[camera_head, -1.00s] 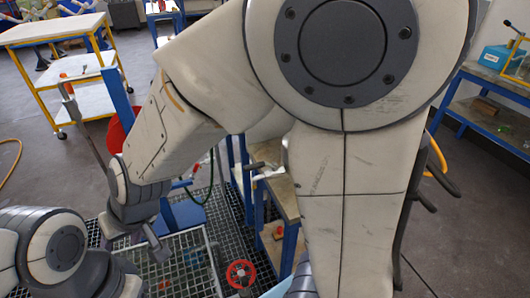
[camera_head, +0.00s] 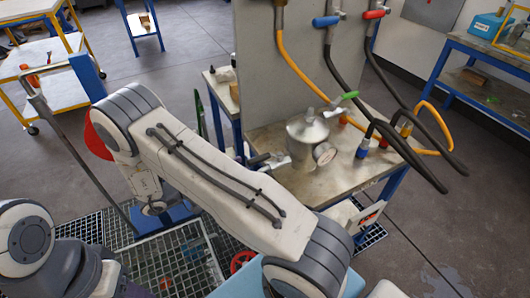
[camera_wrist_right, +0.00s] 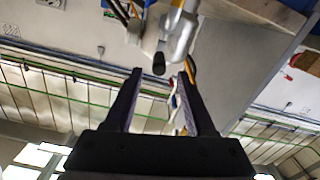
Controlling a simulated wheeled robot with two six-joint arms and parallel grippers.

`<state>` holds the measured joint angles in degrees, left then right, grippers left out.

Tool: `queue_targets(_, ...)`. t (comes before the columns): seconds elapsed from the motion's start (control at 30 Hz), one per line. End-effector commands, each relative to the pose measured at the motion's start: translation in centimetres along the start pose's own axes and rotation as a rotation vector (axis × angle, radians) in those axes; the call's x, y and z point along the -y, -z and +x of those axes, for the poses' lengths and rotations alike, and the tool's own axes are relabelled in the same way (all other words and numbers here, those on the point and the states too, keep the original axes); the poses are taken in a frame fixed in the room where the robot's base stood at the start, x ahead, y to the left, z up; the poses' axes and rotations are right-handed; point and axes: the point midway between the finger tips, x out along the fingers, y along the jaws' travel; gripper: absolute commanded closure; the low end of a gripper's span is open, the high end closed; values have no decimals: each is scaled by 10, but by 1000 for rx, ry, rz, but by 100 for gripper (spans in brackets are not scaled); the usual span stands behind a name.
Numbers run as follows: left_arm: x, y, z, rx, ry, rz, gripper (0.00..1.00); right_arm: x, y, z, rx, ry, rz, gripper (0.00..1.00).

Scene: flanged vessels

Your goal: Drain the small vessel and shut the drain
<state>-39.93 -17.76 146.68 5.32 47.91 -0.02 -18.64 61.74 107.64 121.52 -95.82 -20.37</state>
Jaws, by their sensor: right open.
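The small silver vessel (camera_head: 304,145) stands on the workbench in the head view, with a round side flange facing right. A short dark-ended handle (camera_head: 258,159) sticks out from its left side, over the table's near left edge. My right gripper (camera_wrist_right: 160,75) is open in the right wrist view, and that camera looks up toward the ceiling. A black rod end (camera_wrist_right: 158,63) of a silver fitting (camera_wrist_right: 181,36) shows between and just beyond the fingertips; contact is not visible.
A grey panel (camera_head: 262,70) stands behind the vessel. A red handwheel (camera_head: 242,261) sits low by the floor grating (camera_head: 180,262).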

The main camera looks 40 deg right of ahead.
Motion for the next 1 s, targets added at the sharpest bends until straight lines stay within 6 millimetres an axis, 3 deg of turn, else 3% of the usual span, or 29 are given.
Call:
queue_targets(0.3,-1,1,-15,0,0,0,50,-3,2,65,4,-14,-2,44)
queue_targets(0.5,-2,1,-21,0,0,0,50,-2,1,93,4,-9,-1,44)
queue_targets(0.93,-2,1,-22,0,0,0,50,-1,0,102,4,-2,2,44)
queue_targets(0.97,-2,1,-22,0,0,0,50,-1,0,102,4,-2,2,52)
queue_targets(1.0,-2,1,-22,0,0,0,50,-1,0,102,4,-2,2,67)
